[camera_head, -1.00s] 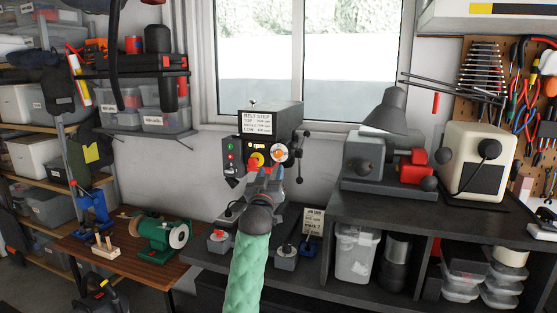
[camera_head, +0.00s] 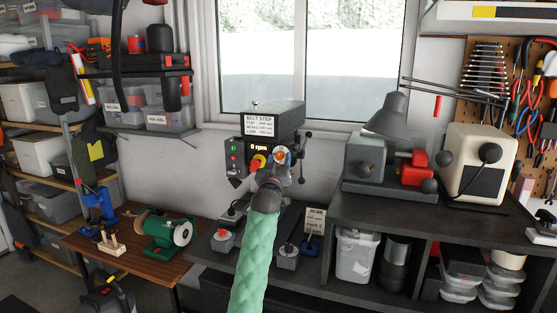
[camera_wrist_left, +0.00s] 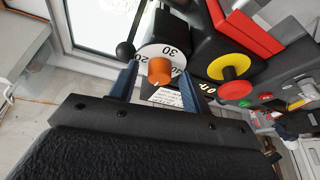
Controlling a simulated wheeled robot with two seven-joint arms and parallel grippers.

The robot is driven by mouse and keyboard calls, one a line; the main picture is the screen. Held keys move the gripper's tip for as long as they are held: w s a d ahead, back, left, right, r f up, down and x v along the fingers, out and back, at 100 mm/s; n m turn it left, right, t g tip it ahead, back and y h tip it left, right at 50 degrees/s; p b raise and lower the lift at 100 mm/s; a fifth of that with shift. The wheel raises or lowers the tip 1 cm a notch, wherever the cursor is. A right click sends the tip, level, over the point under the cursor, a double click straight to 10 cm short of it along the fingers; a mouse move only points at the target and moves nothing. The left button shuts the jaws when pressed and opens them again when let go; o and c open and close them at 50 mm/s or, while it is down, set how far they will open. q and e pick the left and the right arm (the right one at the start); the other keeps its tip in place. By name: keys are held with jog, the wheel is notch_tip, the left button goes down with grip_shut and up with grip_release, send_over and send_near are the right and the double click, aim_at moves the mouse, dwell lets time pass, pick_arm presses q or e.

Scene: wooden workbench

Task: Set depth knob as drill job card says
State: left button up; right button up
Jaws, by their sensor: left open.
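The drill press (camera_head: 272,117) stands on the bench against the wall below the window. Its depth knob (camera_head: 282,155) is orange on a white dial; the left wrist view shows the orange knob (camera_wrist_left: 159,71) and dial numbers 20, 30 and 40. My left gripper (camera_head: 271,174) is in front of the drill, open. In the left wrist view, its fingers (camera_wrist_left: 158,76) stand on either side of the knob; contact cannot be told. The job card (camera_head: 315,220) stands at the drill's lower right, its writing too small to read surely. My right gripper is not in view.
A yellow-and-red switch (camera_head: 258,162) sits just left of the knob, with a "0 rpm" display above. A black-knobbed lever (camera_head: 303,150) is at the drill's right. A grey lamp (camera_head: 388,118) and a red-and-grey machine (camera_head: 414,170) stand further right.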

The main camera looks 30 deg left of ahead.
pick_arm(q)
jog(key=c, duration=1)
